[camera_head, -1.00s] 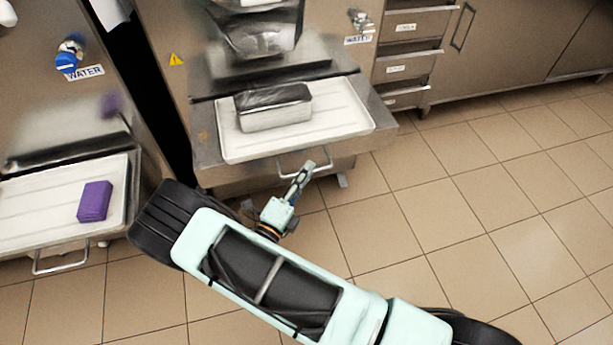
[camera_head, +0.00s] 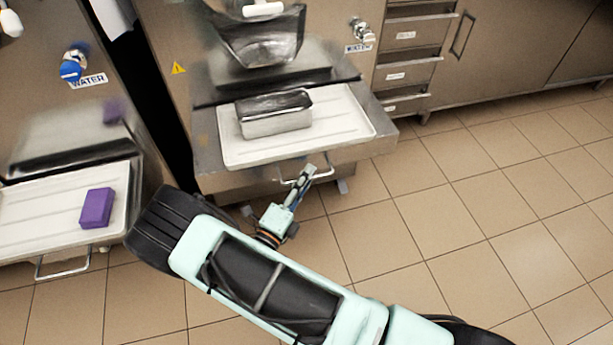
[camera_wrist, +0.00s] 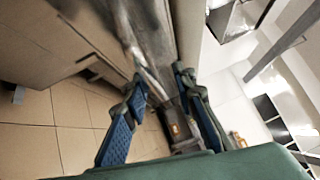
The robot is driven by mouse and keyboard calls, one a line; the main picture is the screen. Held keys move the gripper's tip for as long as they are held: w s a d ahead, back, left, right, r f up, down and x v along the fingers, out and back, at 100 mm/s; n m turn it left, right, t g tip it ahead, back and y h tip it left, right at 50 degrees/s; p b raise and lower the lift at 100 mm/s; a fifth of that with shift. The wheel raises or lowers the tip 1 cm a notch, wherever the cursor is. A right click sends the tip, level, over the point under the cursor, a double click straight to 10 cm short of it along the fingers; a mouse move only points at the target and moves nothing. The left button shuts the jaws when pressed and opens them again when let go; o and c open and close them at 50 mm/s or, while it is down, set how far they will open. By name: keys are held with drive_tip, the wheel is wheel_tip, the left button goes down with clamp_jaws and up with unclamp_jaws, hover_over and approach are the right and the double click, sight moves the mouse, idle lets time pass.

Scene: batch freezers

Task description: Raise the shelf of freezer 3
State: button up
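The shelf (camera_head: 375,140) of the freezer in the middle of the head view is a metal ledge under a white tray (camera_head: 352,118). It has a metal bar handle (camera_head: 325,174) on its front. No freezer number is readable, so I cannot tell which is freezer 3. My gripper (camera_head: 308,170) is at this handle, its tip overlapping the bar in the head view. In the wrist view, my gripper's two blue fingers (camera_wrist: 160,105) stand apart, with a blurred metal bar (camera_wrist: 150,72) near the gap. I cannot tell whether they touch it.
A metal pan (camera_head: 275,122) sits on the white tray. At left, another freezer's shelf has its own tray (camera_head: 40,212), a purple block (camera_head: 97,208) and a handle (camera_head: 62,268). Drawers (camera_head: 410,70) stand at right. The tiled floor (camera_head: 480,220) at right is clear.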

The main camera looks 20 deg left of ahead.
drive_tip(key=v, duration=1.1)
drive_tip(key=shift+s, duration=0.35)
